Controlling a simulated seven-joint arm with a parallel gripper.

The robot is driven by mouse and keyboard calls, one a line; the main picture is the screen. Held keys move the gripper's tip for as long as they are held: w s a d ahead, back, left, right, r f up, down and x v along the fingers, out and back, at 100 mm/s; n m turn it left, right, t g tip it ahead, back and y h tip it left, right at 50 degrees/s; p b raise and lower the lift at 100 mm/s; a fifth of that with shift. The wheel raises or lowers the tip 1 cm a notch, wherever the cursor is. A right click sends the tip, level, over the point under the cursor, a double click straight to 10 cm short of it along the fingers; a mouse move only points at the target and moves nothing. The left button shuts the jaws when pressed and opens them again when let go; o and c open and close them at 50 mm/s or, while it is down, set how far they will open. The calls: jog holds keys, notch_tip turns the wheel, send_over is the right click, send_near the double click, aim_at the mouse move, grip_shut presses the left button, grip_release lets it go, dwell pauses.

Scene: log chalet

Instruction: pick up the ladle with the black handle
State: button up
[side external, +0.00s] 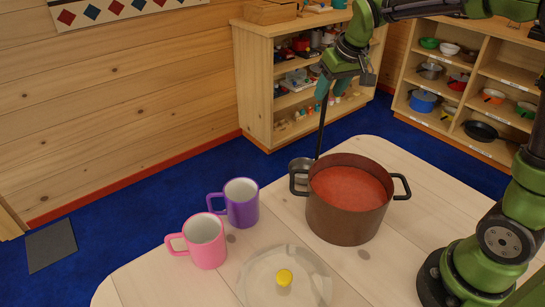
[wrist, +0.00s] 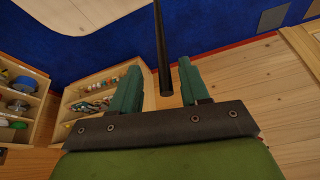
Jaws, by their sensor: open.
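The ladle (side external: 322,122) stands nearly upright at the left side of the brown pot, its long black handle pointing up and its metal bowl low beside the pot. Whether the bowl rests on the table is partly hidden. In the wrist view the black handle (wrist: 162,45) runs down from the top edge, and its end shows between my two teal fingers. My gripper (side external: 331,90) points down at the handle's upper end. In the wrist view my gripper (wrist: 160,66) is open, with a gap visible on each side of the handle.
The pot (side external: 345,222) holds red soup and has two side handles. A purple mug (side external: 242,205), a pink mug (side external: 207,245) and a glass lid (side external: 262,278) with a yellow knob are on the table (side external: 150,280). Shelves (side external: 258,90) with toys and dishes stand behind.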

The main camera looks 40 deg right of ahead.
jog(key=x, duration=0.4)
jog(key=shift+a+f, duration=0.2)
jog(key=shift+a, duration=0.05)
jog(key=shift+c, duration=0.3)
grip_shut()
